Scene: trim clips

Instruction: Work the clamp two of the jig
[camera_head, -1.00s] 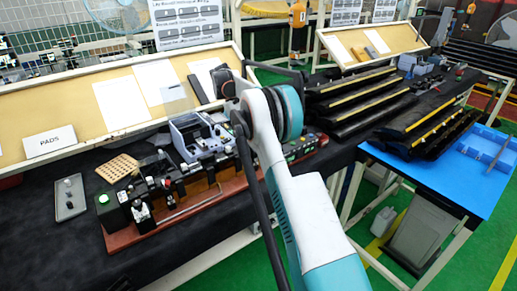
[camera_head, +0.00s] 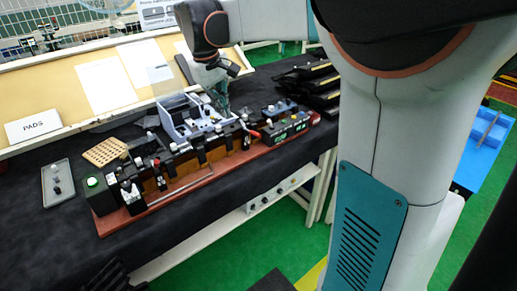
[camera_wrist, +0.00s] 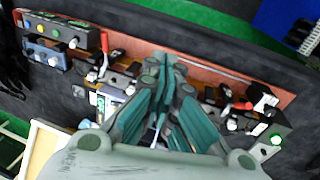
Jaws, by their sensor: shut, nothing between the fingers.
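The jig (camera_head: 195,177) is a long reddish-brown base on a black-covered table, with a row of black toggle clamps along it. Several clamps (camera_head: 127,190) stand at its left part, and a red lever (camera_head: 253,133) sits further right. No label tells which is clamp two. My gripper (camera_head: 222,98) is behind the jig's middle in the head view, pointing down. In the wrist view my gripper (camera_wrist: 166,78) is shut and empty, its fingers covering the jig's middle. The red lever (camera_wrist: 103,50) is left of the fingers and more clamps (camera_wrist: 232,108) are right; contact cannot be told.
A grey-blue fixture (camera_head: 178,115) stands behind the jig. A button box (camera_head: 290,130) sits at the base's right end, and a green-button box (camera_head: 97,195) at its left. A grey tray (camera_head: 57,184) lies further left.

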